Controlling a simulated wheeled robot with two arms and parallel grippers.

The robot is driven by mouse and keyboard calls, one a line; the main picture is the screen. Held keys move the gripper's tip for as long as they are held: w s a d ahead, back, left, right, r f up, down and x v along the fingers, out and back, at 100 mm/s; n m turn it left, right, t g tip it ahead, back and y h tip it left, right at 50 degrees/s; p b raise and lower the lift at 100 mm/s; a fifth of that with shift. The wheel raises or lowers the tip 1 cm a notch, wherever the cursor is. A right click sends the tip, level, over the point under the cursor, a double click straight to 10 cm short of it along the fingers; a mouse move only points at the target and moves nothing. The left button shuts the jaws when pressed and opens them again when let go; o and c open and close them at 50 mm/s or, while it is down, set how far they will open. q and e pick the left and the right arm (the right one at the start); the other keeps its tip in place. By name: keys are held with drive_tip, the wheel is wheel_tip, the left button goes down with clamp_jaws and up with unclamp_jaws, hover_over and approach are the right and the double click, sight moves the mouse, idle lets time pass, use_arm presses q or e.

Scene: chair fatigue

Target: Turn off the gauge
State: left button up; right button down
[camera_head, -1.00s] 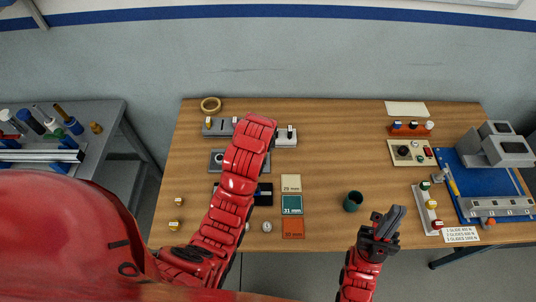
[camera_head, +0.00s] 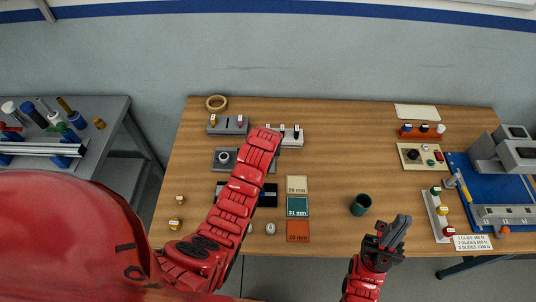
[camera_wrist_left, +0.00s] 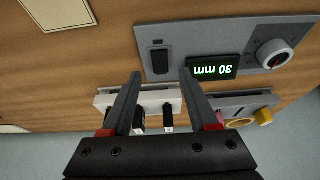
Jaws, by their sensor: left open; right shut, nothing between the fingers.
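The gauge (camera_head: 225,158) is a grey box with a round knob, partly hidden by my left arm in the head view. The left wrist view shows more of the gauge (camera_wrist_left: 215,35), with a lit green "30 mm" display (camera_wrist_left: 213,68), a black rocker switch (camera_wrist_left: 160,58) and a white knob (camera_wrist_left: 274,55). My left gripper (camera_wrist_left: 163,90) is open and empty, its fingertips appearing just beside the gauge's edge near the switch and display. Whether they touch it is unclear. In the head view its fingers are hidden by the arm. My right gripper (camera_head: 398,232) is shut and empty near the table's front edge.
A white block (camera_head: 291,135) and a grey block (camera_head: 228,124) with small pegs stand behind the gauge. A tape roll (camera_head: 216,103) lies at the back. Coloured cards (camera_head: 298,207) and a green cup (camera_head: 361,204) are in front.

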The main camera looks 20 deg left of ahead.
use_arm(q)
drive_tip(key=shift+p+x, duration=0.35)
drive_tip(key=shift+x, duration=1.1)
clamp_jaws()
